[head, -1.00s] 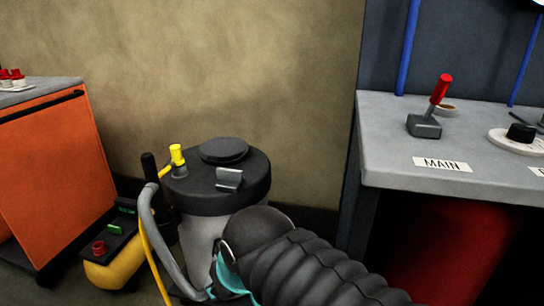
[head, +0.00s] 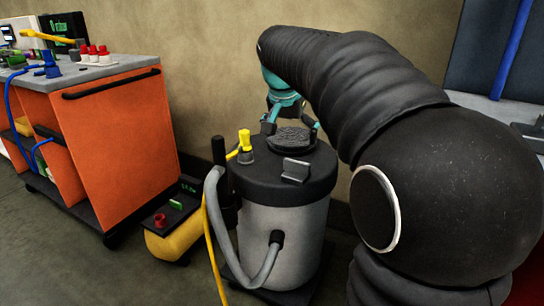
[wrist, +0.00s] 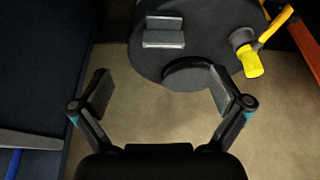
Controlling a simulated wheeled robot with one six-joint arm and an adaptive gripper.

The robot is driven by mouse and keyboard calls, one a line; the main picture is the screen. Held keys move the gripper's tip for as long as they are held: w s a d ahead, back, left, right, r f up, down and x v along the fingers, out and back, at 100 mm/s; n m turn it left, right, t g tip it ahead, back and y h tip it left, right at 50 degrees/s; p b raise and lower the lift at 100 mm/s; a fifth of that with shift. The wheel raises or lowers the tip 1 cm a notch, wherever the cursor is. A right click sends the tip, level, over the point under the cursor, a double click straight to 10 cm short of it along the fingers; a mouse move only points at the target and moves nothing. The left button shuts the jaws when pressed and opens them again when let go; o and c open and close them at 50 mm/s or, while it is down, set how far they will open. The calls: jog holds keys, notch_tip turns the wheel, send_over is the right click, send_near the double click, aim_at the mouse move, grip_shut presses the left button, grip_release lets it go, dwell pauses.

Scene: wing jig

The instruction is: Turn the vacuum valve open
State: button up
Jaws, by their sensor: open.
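A yellow valve handle (head: 244,141) stands up from the left side of the lid. In the wrist view the yellow handle (wrist: 251,61) is at the upper right, beyond my right-hand finger and apart from it. My gripper (head: 291,124) is open and empty above the back of the lid, beside the round black cap (head: 291,139). In the wrist view my gripper (wrist: 160,90) has its fingers wide apart, the right-hand tip overlapping the cap's edge.
A grey bracket (head: 296,170) stands on the lid's front. A grey hose (head: 214,205) and a yellow cable (head: 210,250) run down the drum's left. A yellow compressor (head: 172,240) and an orange cart (head: 128,145) stand farther left. The wall is close behind.

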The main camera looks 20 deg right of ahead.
aim_at(297, 162)
jog(key=shift+m, duration=0.5)
jog(key=w+x, duration=0.1)
jog(key=x, duration=0.4)
jog(key=d+x, duration=0.1)
jog(key=x, duration=0.4)
jog(key=w+r+x, duration=0.1)
jog(key=x, duration=0.4)
jog(key=shift+w+d+b, duration=0.2)
jog(key=shift+w+b, duration=0.2)
jog(key=shift+r, duration=0.1)
jog(key=c, duration=1)
